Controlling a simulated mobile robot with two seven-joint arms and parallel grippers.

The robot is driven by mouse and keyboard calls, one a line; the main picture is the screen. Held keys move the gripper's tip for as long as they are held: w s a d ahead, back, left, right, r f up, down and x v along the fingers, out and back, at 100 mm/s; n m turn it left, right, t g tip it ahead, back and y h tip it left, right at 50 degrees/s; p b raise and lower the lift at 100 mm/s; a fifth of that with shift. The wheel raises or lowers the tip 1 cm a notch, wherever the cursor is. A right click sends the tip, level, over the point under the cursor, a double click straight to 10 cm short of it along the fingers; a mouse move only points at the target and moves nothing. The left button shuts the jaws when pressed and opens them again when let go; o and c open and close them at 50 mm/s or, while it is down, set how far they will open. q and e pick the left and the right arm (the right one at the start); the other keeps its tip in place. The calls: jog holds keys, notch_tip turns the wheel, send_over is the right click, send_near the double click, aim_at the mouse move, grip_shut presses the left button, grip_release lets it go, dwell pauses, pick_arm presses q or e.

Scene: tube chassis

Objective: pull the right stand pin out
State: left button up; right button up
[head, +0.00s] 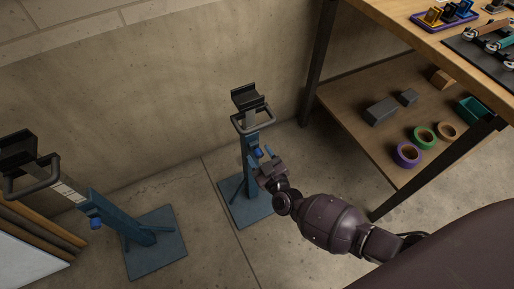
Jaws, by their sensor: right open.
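The right stand (249,157) is a blue post on a square blue base plate, with a black cradle and a grey handle loop on top. A small blue pin knob (258,153) shows on the post below the handle. My right gripper (263,158) is open, right by the post at about the knob's height in the picture. I cannot tell whether its fingers touch the knob. The left stand (137,233) is of the same kind, with its own blue pin knob (96,223). My left gripper is not in view.
A wooden workbench (402,22) stands at the right, with a lower shelf (350,112) bearing tape rolls (407,154) and grey blocks. A concrete wall is behind the stands. Boards (45,229) lean at the lower left. Bare floor lies between the stands.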

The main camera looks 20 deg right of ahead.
jog(key=shift+w, duration=0.25)
jog(key=shift+c, duration=0.5)
grip_shut()
